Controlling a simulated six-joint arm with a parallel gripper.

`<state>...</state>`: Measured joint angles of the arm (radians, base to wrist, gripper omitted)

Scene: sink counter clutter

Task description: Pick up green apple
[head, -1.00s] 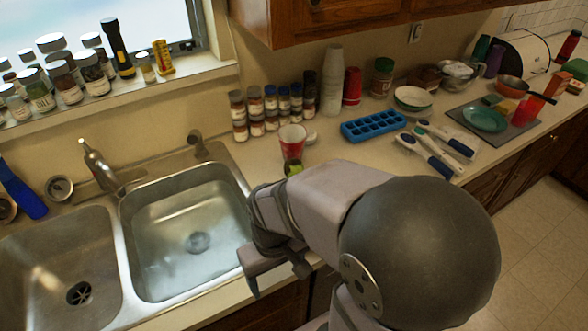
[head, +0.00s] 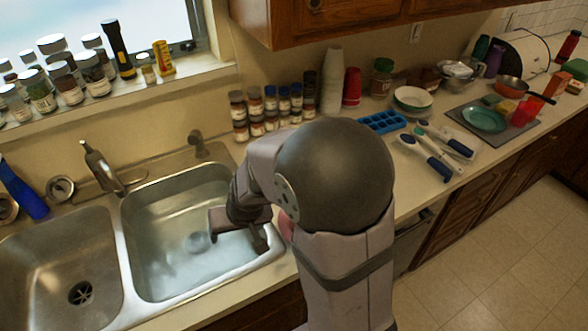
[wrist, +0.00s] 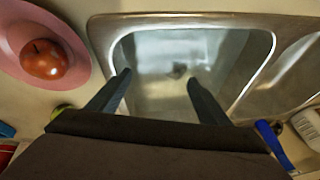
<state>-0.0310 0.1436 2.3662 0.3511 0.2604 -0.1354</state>
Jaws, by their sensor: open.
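My gripper (head: 238,232) is over the right sink basin, and its two fingers (wrist: 157,80) are apart with nothing between them in the wrist view. A small yellow-green patch (wrist: 61,108) shows at the left of the gripper body in the wrist view. It may be the green apple, but most of it is hidden behind the gripper. In the head view my arm covers that part of the counter, so no green apple shows there.
A red apple (wrist: 44,59) sits on a pink plate (wrist: 84,58), mostly hidden by my arm in the head view. The right basin (head: 165,240) looks empty. Spice jars (head: 270,110), a blue ice tray (head: 382,122) and utensils (head: 440,150) stand or lie along the counter.

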